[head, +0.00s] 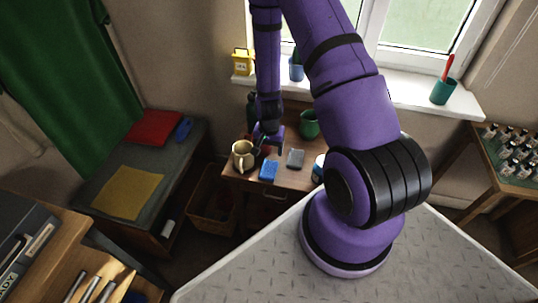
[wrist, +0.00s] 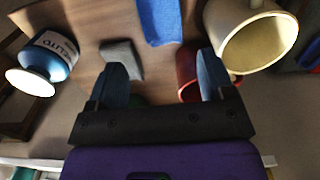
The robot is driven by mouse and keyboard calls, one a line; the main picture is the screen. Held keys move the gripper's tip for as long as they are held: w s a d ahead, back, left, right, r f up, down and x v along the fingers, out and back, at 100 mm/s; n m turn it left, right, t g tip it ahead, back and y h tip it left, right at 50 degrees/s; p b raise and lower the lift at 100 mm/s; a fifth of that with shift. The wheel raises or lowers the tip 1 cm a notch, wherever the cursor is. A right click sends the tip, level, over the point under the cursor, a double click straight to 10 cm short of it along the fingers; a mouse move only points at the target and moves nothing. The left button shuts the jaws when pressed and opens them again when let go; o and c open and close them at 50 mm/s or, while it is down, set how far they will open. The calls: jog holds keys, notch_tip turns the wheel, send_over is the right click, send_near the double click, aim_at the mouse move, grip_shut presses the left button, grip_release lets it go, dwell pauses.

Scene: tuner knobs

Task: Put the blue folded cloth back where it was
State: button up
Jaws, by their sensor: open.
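The blue folded cloth (head: 268,171) lies on the small wooden table (head: 240,179), near its front edge. It also shows at the top of the wrist view (wrist: 160,22), partly cut off by the frame. My gripper (head: 270,141) is over the table, behind the cloth in the head view. In the wrist view my gripper (wrist: 160,72) has its two fingers wide apart with nothing between them. The cloth is beyond the fingertips and apart from them.
A dark bench (head: 150,165) at left holds red cloth (head: 154,127), yellow cloth (head: 128,193) and a blue item (head: 183,129).

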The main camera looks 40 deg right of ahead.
jog(key=w+a+r+n+t, duration=0.1)
jog(key=a+r+n, duration=0.2)
jog(key=r, duration=1.3)
jog(key=a+r+n+t, duration=0.2)
jog(key=a+r, duration=0.1)
jog(key=r, duration=1.2)
jog(key=s+a+r+n+t, duration=0.1)
jog(key=s+a+r+n, duration=0.1)
jog(key=s+r, duration=0.7)
jog(key=s+a+r+n+t, duration=0.1)
jog(key=s+a+r+n, duration=0.1)
jog(key=s+r, duration=0.8)
jog(key=shift+s+a+n, duration=0.3)
jog(key=shift+a+n, duration=0.1)
jog(key=shift+n, duration=0.3)
